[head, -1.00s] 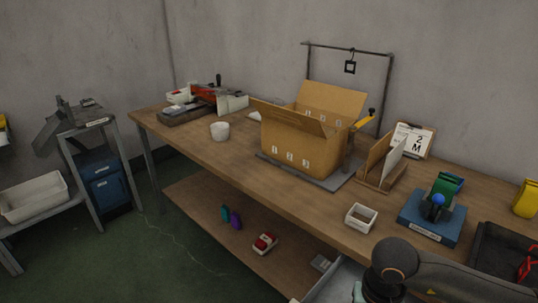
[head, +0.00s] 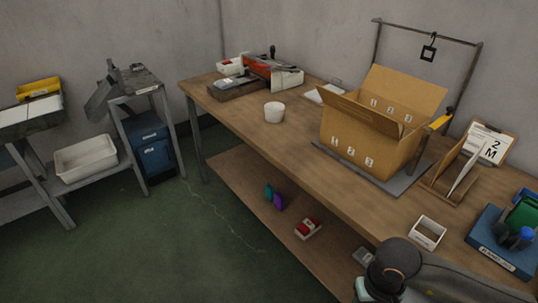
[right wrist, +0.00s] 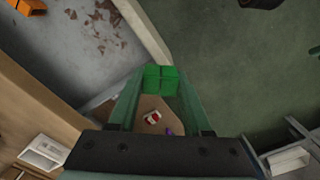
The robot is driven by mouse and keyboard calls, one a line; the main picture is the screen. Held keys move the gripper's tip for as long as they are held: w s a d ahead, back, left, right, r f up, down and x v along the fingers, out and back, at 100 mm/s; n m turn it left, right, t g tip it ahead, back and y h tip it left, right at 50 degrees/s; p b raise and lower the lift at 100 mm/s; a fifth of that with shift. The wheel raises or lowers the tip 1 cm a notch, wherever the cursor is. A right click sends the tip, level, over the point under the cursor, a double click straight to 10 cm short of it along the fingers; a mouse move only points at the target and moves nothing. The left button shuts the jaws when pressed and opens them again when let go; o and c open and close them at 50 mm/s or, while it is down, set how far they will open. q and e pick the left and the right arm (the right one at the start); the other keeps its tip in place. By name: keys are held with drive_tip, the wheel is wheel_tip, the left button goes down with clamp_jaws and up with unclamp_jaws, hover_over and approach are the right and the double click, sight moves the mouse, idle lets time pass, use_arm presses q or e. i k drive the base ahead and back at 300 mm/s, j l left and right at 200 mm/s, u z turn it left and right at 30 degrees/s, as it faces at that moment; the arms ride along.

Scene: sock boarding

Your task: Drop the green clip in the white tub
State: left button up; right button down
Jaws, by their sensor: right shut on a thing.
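In the head view only part of my right arm shows at the bottom right. My left gripper is in neither view.
An open cardboard box (head: 365,140) stands on a grey mat, with a metal frame behind. A small square white container (head: 429,233) sits near the front edge. A tray with red and white items (head: 262,72) is at the far left. The bench front around the tub is clear.

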sight(273, 119)
drive_tip(key=i+j, duration=0.3)
drive_tip(key=i+j+u, duration=0.1)
drive_tip(key=i+j, duration=0.2)
drive_tip(key=i, duration=0.25)
drive_tip(key=i+j, duration=0.3)
drive_tip(key=i, duration=0.15)
drive_tip(key=i+j+u, duration=0.1)
drive_tip(key=i+j, duration=0.15)
drive_tip(key=i, duration=0.15)
